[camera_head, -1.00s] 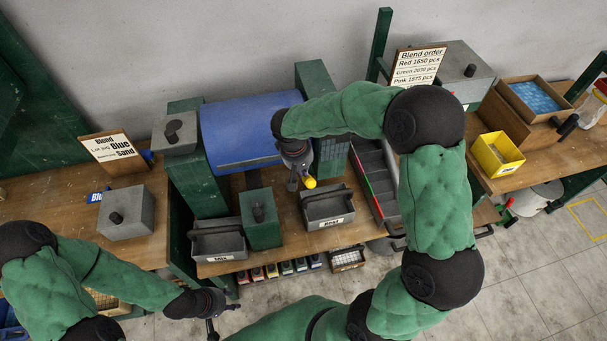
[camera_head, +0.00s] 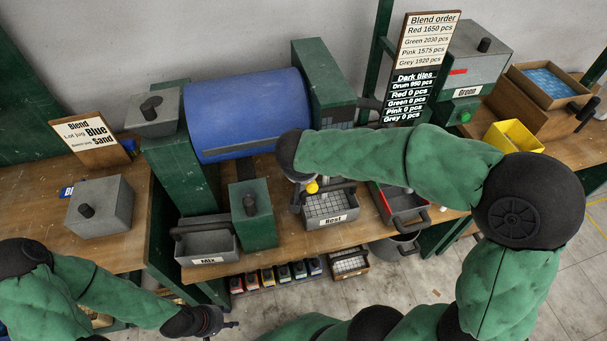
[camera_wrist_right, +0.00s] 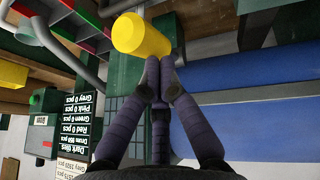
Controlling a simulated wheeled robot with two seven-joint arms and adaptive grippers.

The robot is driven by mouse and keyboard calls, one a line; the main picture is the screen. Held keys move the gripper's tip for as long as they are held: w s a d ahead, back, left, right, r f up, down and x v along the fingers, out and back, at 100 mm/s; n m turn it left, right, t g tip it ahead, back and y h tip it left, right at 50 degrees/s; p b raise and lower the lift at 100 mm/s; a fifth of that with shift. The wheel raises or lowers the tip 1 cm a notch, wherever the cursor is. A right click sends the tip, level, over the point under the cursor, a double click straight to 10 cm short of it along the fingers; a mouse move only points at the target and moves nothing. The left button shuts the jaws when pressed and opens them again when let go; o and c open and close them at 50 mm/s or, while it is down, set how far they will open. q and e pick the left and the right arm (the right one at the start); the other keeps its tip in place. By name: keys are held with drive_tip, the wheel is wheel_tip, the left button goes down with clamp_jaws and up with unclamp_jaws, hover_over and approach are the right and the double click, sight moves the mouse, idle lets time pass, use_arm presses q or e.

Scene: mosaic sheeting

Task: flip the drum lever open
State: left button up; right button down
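The blue drum (camera_head: 240,105) lies between green supports at the back of the middle bench, with a dark slot along its lower front. The yellow lever grip (camera_head: 312,187) shows just below my right forearm's end; the rest of the lever is mostly hidden. In the right wrist view, the yellow grip (camera_wrist_right: 140,37) lies just beyond the tips of my right gripper (camera_wrist_right: 160,62). Its fingers are drawn together, with the tips at or touching the grip's edge, not visibly around it. My left gripper (camera_head: 230,324) is low at the left, away from the drum; its fingers are unclear.
A red-edged tray (camera_head: 425,208) is to the right. A sign board (camera_head: 402,100) stands behind. Floor is open at lower right.

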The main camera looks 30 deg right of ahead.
use_arm(q)
drive_tip(key=shift+f+b, duration=0.5)
drive_tip(key=shift+f, duration=0.2)
use_arm(e)
drive_tip(key=shift+s+f, duration=0.2)
drive_tip(key=shift+f, duration=0.15)
drive_tip(key=shift+r, duration=0.35)
use_arm(q)
drive_tip(key=p+v, duration=0.4)
drive_tip(key=v, duration=0.1)
drive_tip(key=shift+s+d+p, duration=0.15)
drive_tip(key=shift+d+p, duration=0.05)
drive_tip(key=shift+p, duration=0.2)
use_arm(e)
drive_tip(key=w+v, duration=0.1)
drive_tip(key=v, duration=1.1)
drive_tip(key=shift+w+a+r, duration=0.15)
drive_tip(key=shift+a+r, duration=0.1)
drive_tip(key=shift+r, duration=0.3)
